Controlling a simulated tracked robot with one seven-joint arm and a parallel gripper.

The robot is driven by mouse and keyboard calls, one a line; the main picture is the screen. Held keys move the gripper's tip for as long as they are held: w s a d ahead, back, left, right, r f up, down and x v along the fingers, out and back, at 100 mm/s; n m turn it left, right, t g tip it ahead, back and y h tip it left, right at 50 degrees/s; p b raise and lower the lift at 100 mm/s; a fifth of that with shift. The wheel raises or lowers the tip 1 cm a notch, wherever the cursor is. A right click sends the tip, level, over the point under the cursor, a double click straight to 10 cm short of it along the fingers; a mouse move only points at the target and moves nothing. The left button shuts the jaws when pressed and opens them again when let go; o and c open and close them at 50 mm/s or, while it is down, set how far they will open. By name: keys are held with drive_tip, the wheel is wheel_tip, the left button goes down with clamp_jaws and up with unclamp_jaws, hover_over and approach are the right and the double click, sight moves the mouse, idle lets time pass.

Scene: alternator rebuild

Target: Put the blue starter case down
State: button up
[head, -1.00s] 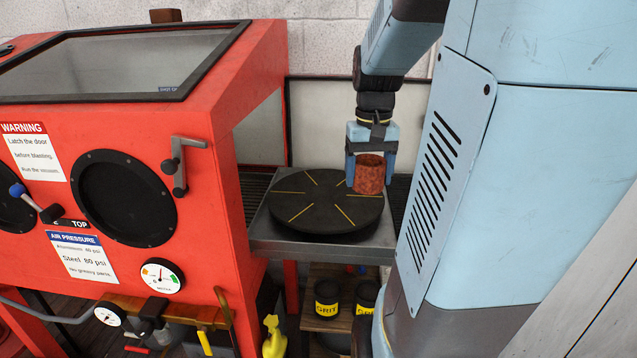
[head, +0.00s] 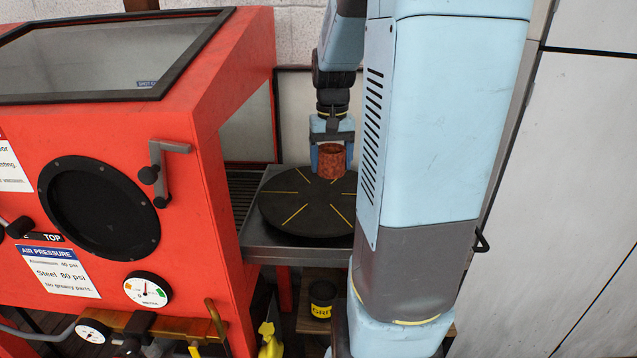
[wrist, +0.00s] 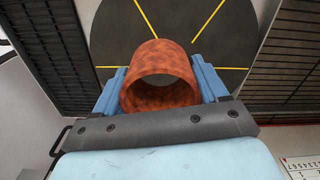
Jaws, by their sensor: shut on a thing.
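The starter case is a hollow, open-ended cylinder (head: 332,161), mottled rusty orange-brown rather than blue. My gripper (head: 331,174) points down and is shut on it, with a blue finger on either side. The case is over the back part of a round black turntable (head: 285,222) with yellow radial lines. I cannot tell whether its lower end touches the turntable. In the wrist view the case (wrist: 158,97) sits between the fingers, its open mouth toward the camera and the turntable (wrist: 110,45) behind it. My arm hides the turntable's right edge.
A red blasting cabinet (head: 200,150) with a round black port stands at the left. The turntable sits on a grey metal stand (head: 255,248). A grit tin (head: 322,299) is on a shelf below. Most of the turntable's visible top is clear.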

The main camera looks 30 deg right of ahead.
hover_over(320, 193)
wheel_tip(320, 193, down, 7)
drive_tip(key=shift+a+r, duration=0.1)
drive_tip(key=shift+r, duration=0.1)
drive_tip(key=shift+f, duration=1.5)
drive_tip(key=o, duration=1.7)
drive_tip(key=shift+f, duration=0.1)
drive_tip(key=shift+c, duration=0.2)
